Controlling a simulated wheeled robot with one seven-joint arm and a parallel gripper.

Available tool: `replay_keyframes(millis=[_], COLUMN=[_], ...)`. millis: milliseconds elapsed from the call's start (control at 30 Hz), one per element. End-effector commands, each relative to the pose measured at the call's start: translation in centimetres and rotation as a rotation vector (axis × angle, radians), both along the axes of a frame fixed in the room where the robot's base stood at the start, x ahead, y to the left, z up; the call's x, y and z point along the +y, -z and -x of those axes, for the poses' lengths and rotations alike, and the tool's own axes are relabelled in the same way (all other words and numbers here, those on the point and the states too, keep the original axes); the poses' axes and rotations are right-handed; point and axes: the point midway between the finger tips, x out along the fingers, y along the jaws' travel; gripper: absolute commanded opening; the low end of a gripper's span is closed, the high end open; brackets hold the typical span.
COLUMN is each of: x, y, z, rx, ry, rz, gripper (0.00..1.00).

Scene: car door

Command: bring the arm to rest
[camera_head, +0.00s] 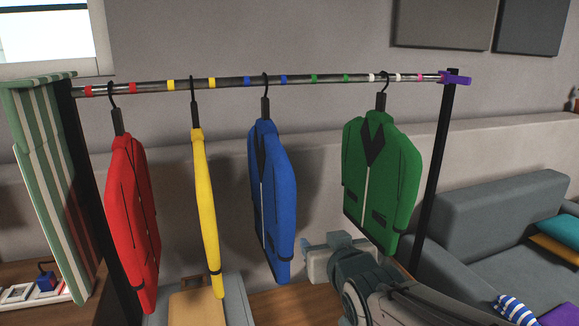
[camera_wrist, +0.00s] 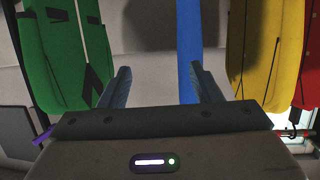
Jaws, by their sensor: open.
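My gripper (camera_wrist: 163,74) is open and empty. Its two fingers stand apart in the wrist view, with grey wall and part of the blue jacket (camera_wrist: 188,40) showing beyond them. In the head view my arm comes in from the lower right. Its hand (camera_head: 332,260) is low, between the blue jacket (camera_head: 272,195) and the green jacket (camera_head: 383,180); the fingertips are hard to make out there. The green jacket (camera_wrist: 66,55) is left of the fingers in the wrist view, close to the left finger in the picture. I cannot tell its exact distance.
A red jacket (camera_head: 131,220) and a yellow jacket (camera_head: 204,210) also hang from the rail (camera_head: 225,83) with coloured bands. A black post (camera_head: 436,170) carries its right end. A grey sofa (camera_head: 490,215) stands at right; a striped cloth (camera_head: 40,170) hangs at left.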

Motion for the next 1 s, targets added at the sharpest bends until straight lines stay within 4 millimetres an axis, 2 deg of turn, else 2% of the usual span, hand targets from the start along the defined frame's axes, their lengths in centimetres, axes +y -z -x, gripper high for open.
replay_keyframes(millis=[33,167,300,500,600,733,1000], x=[-1.1,-3.3,-5.3,-7.0,-7.3,-7.6,-7.6], y=[0.4,2.8,4.9,6.4,6.7,6.9,7.0], z=[0.6,2.8,6.3,11.8,13.9,15.4,15.8], rx=[0.076,0.286,0.517,0.814,0.915,0.988,1.006], ry=[0.031,0.093,0.144,0.185,0.193,0.195,0.195], rz=[0.015,0.05,0.074,0.085,0.083,0.082,0.083], gripper=[0.58,0.58,0.58,0.58,0.58,0.58,0.58])
